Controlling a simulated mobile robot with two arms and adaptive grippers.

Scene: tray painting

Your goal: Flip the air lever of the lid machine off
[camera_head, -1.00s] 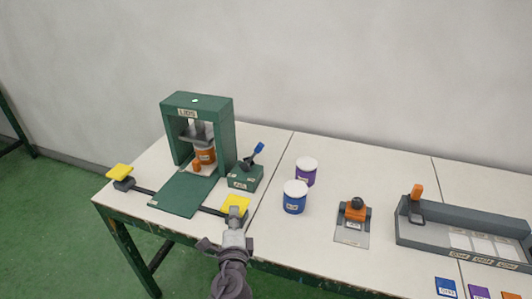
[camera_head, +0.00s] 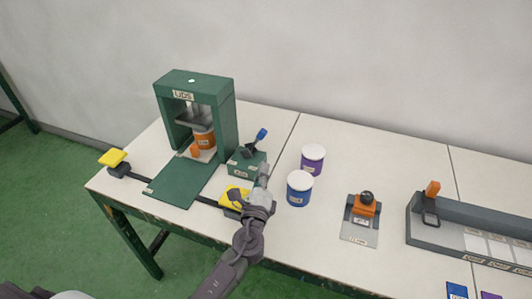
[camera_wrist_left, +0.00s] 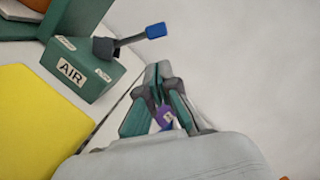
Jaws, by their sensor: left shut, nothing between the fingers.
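The lid machine (camera_head: 222,122) is a green frame labelled LIDS at the left of the table. Beside its right foot sits the green AIR box (camera_head: 244,166); it also shows in the left wrist view (camera_wrist_left: 72,72). The air lever (camera_head: 261,135) on top has a dark stem and a blue tip and leans up to the right; its blue tip shows in the left wrist view (camera_wrist_left: 155,30). My left gripper (camera_head: 264,170) is shut and empty, just right of the AIR box, apart from the lever. My right gripper is not in view.
An orange can (camera_head: 204,138) stands inside the machine. Yellow pads (camera_head: 112,158) sit on both ends of a black bar, the right one partly behind my left arm. A purple can (camera_head: 313,160) and a blue can (camera_head: 299,190) with white lids stand close right of my gripper.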

